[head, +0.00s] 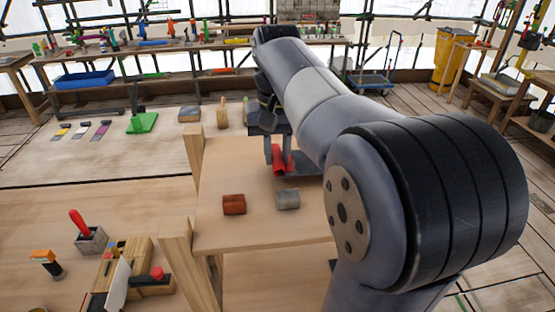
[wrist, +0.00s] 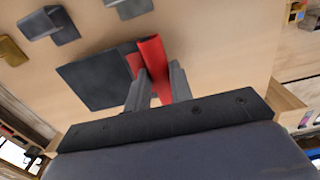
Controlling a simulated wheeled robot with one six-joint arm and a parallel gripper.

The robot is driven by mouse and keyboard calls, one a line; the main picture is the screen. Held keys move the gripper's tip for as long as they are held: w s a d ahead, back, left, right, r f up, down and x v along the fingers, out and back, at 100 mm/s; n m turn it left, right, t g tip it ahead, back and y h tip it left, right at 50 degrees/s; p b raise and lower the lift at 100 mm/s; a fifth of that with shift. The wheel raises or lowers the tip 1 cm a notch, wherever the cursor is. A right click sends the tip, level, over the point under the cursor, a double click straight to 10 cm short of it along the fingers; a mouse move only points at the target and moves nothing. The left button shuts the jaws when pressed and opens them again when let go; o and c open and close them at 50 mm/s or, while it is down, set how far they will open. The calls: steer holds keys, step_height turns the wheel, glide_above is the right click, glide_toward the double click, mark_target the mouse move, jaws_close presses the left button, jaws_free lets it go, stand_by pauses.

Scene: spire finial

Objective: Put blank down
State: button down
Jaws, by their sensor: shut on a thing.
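My gripper (head: 279,158) points down over the small wooden table, with the arm reaching in from the right. It is shut on a red blank (head: 279,167), which sticks out below the fingers. In the wrist view the red blank (wrist: 155,56) shows between and beyond the two grey fingers of my gripper (wrist: 158,85). It looks angled, with more than one face showing. A dark grey flat square (wrist: 95,78) lies right beside it, partly behind it. Whether the blank touches the square or the tabletop I cannot tell.
A reddish-brown block (head: 234,204) and a grey block (head: 288,199) rest apart on the small table (head: 265,233), nearer my body. Bare tabletop surrounds them. A lower bench at left holds a red-handled tool in a grey box (head: 90,240). A green piece (head: 142,123) lies farther back.

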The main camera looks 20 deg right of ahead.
steer(key=shift+f, duration=1.2)
steer(key=shift+f, duration=0.2)
steer(key=c, duration=1.3)
jaws_free()
steer(key=shift+o, duration=0.2)
